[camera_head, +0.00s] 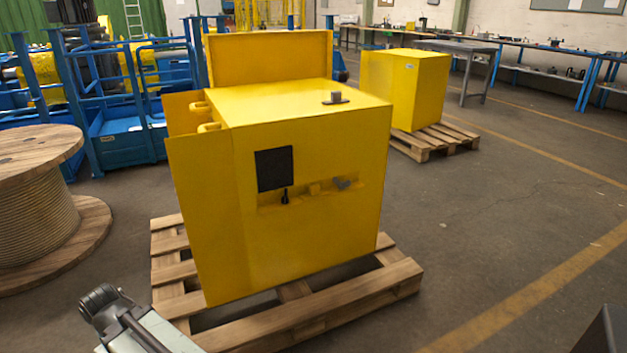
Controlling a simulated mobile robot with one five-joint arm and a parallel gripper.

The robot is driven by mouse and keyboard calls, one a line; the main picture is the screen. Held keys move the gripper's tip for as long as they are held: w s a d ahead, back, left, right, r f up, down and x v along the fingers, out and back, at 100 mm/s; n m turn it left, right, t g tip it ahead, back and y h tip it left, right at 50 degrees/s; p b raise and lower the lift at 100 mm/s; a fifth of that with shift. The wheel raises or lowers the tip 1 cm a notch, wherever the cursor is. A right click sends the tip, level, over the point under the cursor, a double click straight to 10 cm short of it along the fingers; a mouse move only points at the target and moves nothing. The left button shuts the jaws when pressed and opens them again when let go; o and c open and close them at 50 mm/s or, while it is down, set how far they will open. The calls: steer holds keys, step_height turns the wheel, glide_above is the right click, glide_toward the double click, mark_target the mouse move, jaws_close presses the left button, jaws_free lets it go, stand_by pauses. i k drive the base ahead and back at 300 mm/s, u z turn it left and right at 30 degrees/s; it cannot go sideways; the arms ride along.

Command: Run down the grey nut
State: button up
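A yellow box-shaped housing (315,225) stands on a wooden pallet in the middle of the head view. Its front has a dark square opening (274,169) and a recessed strip below and beside it. In the strip are a small black upright piece (285,196), a small yellow block (314,188) and a small grey piece (343,183). The grey piece may be the grey nut, but it is too small to be sure. A dark grey knob-like part on a flat plate (335,98) sits on top. My gripper's fingers do not show; part of my arm shows at the lower left.
A yellow flap stands out at the housing's left and another rises behind its top. The pallet (345,311) juts out in front. A wooden cable drum (40,205) stands left, and a second yellow box (408,88) is behind right. The floor at right is clear.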

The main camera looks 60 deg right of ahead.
mark_target(342, 185)
steer(key=u, duration=1.25)
steer(key=k, duration=1.85)
steer(key=z, duration=1.15)
steer(key=i, duration=0.95)
